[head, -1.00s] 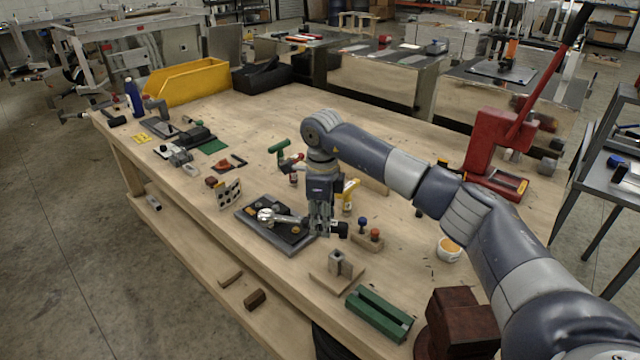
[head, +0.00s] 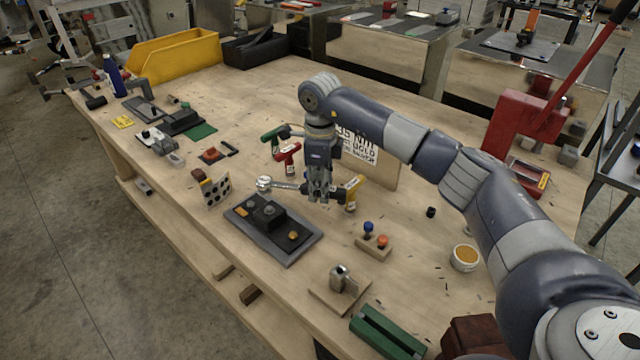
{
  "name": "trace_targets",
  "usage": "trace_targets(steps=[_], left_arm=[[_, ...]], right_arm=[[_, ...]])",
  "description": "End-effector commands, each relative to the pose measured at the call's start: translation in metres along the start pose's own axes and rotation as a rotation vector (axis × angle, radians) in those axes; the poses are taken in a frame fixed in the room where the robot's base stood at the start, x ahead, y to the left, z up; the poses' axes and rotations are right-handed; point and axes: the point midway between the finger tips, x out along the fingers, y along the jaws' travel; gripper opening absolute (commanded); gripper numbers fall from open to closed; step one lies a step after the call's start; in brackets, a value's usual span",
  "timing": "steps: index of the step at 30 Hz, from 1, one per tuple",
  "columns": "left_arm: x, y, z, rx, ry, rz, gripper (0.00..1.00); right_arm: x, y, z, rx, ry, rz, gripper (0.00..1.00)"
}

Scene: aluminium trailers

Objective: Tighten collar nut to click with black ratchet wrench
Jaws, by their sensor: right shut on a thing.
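My right gripper (head: 318,198) points down, shut on the ratchet wrench (head: 284,185). The wrench's round silver head (head: 263,184) sticks out to the left; its grip is partly hidden by the fingers. It is held behind the dark tray (head: 283,256), clear of the block (head: 268,214) on it. The block carries a small round dark part on top and orange pieces lie beside it. A silver cylindrical fitting (head: 342,278) stands on a wooden base at the front. I cannot tell which part is the collar nut. My left gripper is out of view.
A board with printed text (head: 365,157) stands behind the gripper. A yellow tool (head: 352,192), a red tool (head: 287,152) and a holed card (head: 216,191) are close by. A block with blue and orange knobs (head: 374,243) and a white cup (head: 465,258) are to the right.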

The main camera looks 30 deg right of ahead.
Motion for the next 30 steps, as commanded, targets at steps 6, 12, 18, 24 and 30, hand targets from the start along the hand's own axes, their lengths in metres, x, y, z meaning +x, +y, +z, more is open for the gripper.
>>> trace_targets(steps=[6,12,18,24,30], left_arm=[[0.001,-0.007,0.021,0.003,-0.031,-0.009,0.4],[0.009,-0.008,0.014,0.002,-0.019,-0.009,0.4],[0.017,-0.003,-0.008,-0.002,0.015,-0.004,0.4],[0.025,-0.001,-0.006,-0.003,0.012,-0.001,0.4],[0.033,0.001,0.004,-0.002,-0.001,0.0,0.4]], right_arm=[[0.0,0.0,-0.002,0.001,-0.005,-0.001,0.0],[0.012,0.0,-0.002,0.001,-0.004,0.0,0.0],[0.024,0.0,-0.002,0.001,-0.004,0.0,0.0],[0.035,0.0,-0.002,0.001,-0.005,0.0,0.0],[0.047,0.0,-0.002,0.001,-0.004,0.0,0.0]])
